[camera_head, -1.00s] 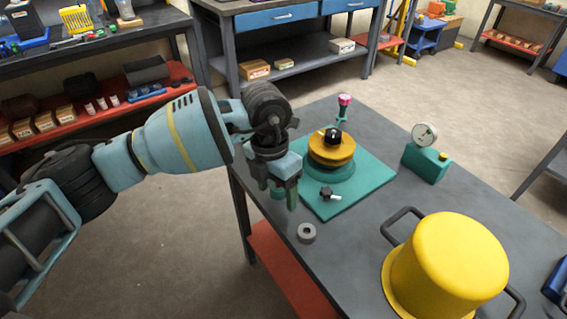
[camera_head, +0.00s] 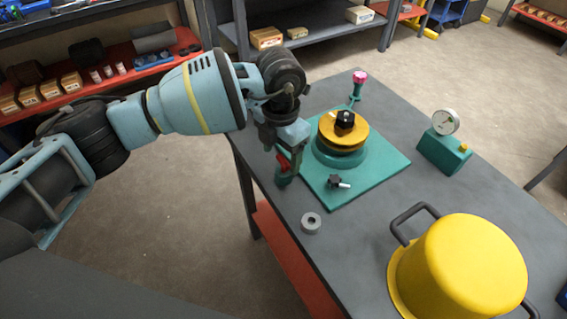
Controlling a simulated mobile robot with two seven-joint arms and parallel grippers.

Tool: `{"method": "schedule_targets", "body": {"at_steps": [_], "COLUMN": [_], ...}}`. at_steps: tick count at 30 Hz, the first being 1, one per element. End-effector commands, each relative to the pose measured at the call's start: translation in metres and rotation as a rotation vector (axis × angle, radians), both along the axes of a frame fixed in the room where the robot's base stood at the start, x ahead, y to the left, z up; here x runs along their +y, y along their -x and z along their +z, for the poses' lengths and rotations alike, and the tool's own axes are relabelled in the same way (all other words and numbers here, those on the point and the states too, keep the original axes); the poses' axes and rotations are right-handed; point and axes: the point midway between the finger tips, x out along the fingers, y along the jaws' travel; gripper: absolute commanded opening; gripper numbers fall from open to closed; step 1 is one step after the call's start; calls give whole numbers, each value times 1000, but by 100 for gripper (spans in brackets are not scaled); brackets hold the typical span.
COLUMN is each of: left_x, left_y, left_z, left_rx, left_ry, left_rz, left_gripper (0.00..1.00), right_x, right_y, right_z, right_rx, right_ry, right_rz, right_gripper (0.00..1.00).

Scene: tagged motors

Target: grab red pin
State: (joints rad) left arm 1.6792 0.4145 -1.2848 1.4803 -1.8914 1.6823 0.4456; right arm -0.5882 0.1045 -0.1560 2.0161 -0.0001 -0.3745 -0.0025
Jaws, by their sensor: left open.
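A small red pin (camera_head: 283,161) shows against the fingers of my left gripper (camera_head: 290,160), above a small teal piece (camera_head: 283,181) at the table's left edge. The gripper points down and is open. One finger is seen almost edge-on and the other is largely hidden, so I cannot tell whether the pin is between them. A pink-red knob on a teal post (camera_head: 360,77) stands at the far corner of the teal plate (camera_head: 385,164). My right gripper is not in view.
The plate bears an orange disc (camera_head: 343,135) with a black knob and a small black-handled clamp (camera_head: 336,182). A grey ring (camera_head: 311,222) lies in front. A dial gauge on a teal block (camera_head: 444,150) and a large yellow pot (camera_head: 462,267) stand right. Table between is clear.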

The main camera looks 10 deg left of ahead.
Motion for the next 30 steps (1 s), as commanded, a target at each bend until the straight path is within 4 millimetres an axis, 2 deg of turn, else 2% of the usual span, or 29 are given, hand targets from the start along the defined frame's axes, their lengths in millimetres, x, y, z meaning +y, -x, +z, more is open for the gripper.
{"method": "schedule_targets", "body": {"at_steps": [5,12,20,30], "left_x": [-3,-5,-5,-5], "left_y": [2,2,2,2], "left_z": [-16,-48,-52,-51], "left_rx": [3,1,1,1], "left_ry": [-1,0,1,1], "left_rz": [-1,-1,-1,0], "left_gripper": [69,69,69,27], "right_x": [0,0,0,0], "right_y": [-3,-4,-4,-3], "right_z": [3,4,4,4], "right_rx": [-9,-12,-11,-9], "right_ry": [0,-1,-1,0], "right_rz": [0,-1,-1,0], "right_gripper": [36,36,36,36]}}
